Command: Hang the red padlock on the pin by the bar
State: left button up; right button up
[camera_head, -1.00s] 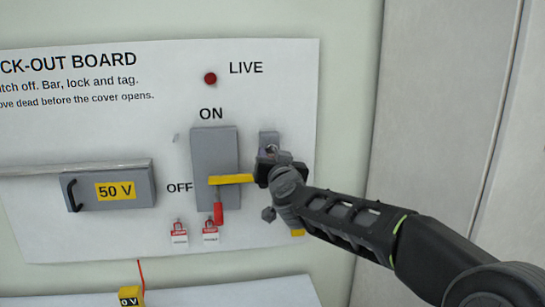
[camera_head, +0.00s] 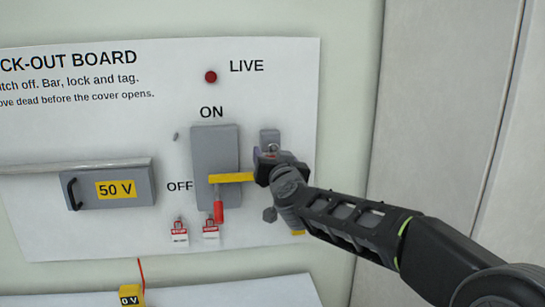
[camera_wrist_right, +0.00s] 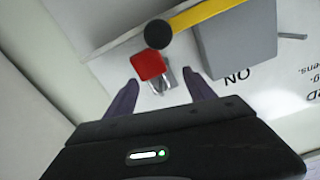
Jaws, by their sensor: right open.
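The red padlock (camera_wrist_right: 149,66) shows in the right wrist view, its metal shackle (camera_wrist_right: 160,86) turned toward my gripper. My right gripper (camera_wrist_right: 162,92) is open, its two fingers on either side of the shackle, with the red body just beyond the tips. No grip on it shows. In the head view the right gripper (camera_head: 268,167) covers the padlock body. The yellow bar (camera_head: 232,178) crosses the grey switch box (camera_head: 214,150) and ends by my gripper; it also shows in the wrist view (camera_wrist_right: 205,14). A dark round knob (camera_wrist_right: 158,34) sits beside the padlock. I cannot make out the pin.
A grey bracket (camera_head: 270,136) is behind my gripper. The 50 V cover (camera_head: 140,174) is at the left. The right wall panel (camera_head: 440,90) is bare.

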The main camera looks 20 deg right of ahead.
jog(key=v, duration=0.7)
jog(key=shift+b, duration=0.45)
